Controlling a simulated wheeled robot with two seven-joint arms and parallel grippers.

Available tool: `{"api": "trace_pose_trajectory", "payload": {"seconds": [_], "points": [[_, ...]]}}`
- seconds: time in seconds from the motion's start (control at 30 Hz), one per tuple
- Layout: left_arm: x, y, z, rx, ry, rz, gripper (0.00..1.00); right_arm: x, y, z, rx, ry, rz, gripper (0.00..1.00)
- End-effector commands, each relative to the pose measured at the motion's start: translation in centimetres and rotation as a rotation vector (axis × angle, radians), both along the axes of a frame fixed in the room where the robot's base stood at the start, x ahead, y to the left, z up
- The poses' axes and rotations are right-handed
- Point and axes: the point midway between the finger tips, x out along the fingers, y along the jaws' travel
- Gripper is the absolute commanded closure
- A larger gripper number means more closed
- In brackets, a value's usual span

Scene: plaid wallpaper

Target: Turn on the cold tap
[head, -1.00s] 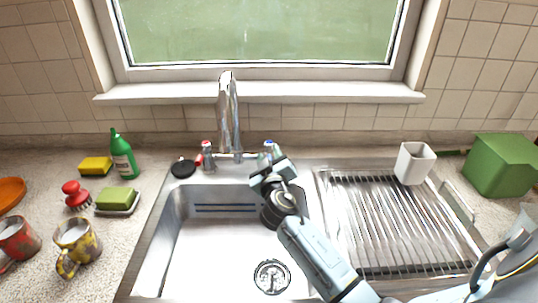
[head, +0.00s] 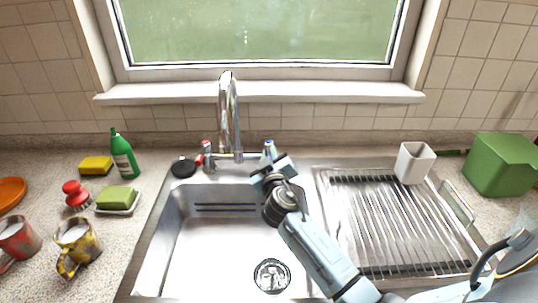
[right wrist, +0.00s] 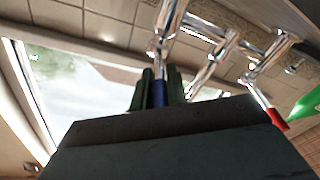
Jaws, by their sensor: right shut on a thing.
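The cold tap (head: 269,147) is the chrome one with a blue mark, right of the spout; its blue part (right wrist: 159,93) also shows in the right wrist view. My right gripper (head: 270,160) reaches over the sink to this tap. In the right wrist view, the dark fingers of my right gripper (right wrist: 160,84) are shut on the blue part, one on each side. The hot tap (head: 207,152), with a red mark, stands left of the tall chrome spout (head: 229,115); its red end (right wrist: 277,119) shows in the wrist view. My left gripper is out of view.
The steel sink (head: 170,225) lies below the taps, with a ribbed drainboard (head: 390,225) and white cup (head: 414,163) to the right. A black plug (head: 183,168) and green bottle (head: 123,156) stand left. A green box (head: 503,164) is far right.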

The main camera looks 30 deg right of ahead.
Motion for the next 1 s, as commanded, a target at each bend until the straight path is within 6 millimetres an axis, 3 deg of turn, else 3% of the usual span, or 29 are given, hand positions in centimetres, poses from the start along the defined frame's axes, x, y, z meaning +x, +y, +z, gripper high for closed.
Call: {"api": "trace_pose_trajectory", "payload": {"seconds": [0.33,0.73,0.77,0.8,0.9,1.0], "points": [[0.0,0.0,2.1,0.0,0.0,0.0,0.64,-0.7,-1.4,0.1,-0.003,0.005,0.217,1.0],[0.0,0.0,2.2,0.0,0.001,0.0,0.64,-0.8,-1.5,-0.1,0.0,0.001,0.251,1.0],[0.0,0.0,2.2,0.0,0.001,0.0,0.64,-0.8,-1.5,-0.1,0.0,0.001,0.251,0.82],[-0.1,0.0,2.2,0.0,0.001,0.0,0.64,-0.8,-1.5,-0.1,0.0,0.001,0.251,0.77],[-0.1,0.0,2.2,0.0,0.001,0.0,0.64,-0.8,-1.5,0.0,0.0,0.0,0.25,0.64],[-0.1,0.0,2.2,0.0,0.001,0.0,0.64,-0.8,-1.5,0.0,0.0,0.0,0.25,0.63]]}}
